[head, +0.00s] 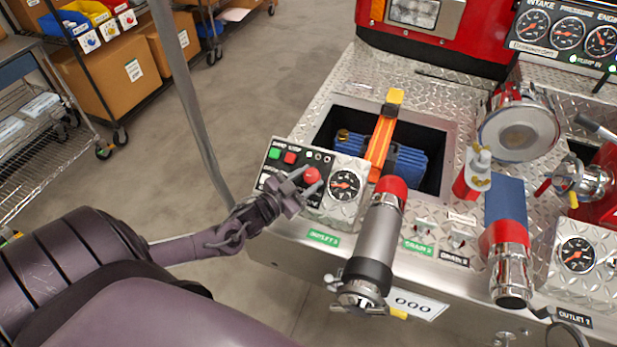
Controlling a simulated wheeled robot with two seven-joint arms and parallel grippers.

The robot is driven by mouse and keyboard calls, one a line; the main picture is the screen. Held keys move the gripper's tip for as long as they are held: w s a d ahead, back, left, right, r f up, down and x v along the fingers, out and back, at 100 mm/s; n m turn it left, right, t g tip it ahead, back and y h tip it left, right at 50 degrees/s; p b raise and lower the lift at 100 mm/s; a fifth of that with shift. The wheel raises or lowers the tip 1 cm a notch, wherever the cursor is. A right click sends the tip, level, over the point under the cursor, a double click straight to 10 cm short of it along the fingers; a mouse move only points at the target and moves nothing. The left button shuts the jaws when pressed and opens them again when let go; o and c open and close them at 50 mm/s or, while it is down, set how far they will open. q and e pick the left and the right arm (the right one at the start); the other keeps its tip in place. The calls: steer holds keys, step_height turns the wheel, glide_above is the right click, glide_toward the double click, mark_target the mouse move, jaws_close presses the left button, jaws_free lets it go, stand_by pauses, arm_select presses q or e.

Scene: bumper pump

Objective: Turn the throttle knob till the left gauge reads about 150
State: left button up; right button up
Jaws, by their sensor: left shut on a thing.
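A red round throttle knob (312,176) sits at the right end of a small black panel on the bumper's left side. My left gripper (307,183) reaches it from the lower left and is shut on it, with the fingers at its sides. The fingers hide part of the knob. The left gauge (344,186) is a black dial on the steel plate just right of the knob. Its orange needle shows, but its numbers are too small to read. My right gripper is not in view.
A second gauge (578,254) is at the far right. A grey outlet pipe with a red collar (390,192) stands just right of the left gauge. An orange strap (381,140) crosses the open bin behind. Open floor lies left of the bumper.

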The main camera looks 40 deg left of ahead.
arm_select(q)
steer(key=shift+w+a+r+m+g+h, duration=0.1)
steer(key=shift+m+g+h, duration=0.15)
steer(key=shift+m+h, duration=0.35)
steer(key=shift+a+m+g+h, duration=0.1)
steer(key=shift+m+g+h, duration=0.15)
steer(key=shift+m+h, duration=0.3)
steer(key=shift+m+g+h, duration=0.6)
steer(key=shift+m+h, duration=0.15)
steer(key=shift+m, duration=0.4)
steer(key=shift+w+a+m+g+h+b, duration=0.15)
steer(key=shift+m+g+h+b, duration=0.9)
steer(key=shift+m+g+h, duration=0.7)
steer(key=shift+r+m+y, duration=0.1)
steer(key=shift+m+y, duration=0.25)
steer(key=shift+y, duration=0.1)
steer(key=o, duration=1)
steer(key=shift+c, duration=0.2)
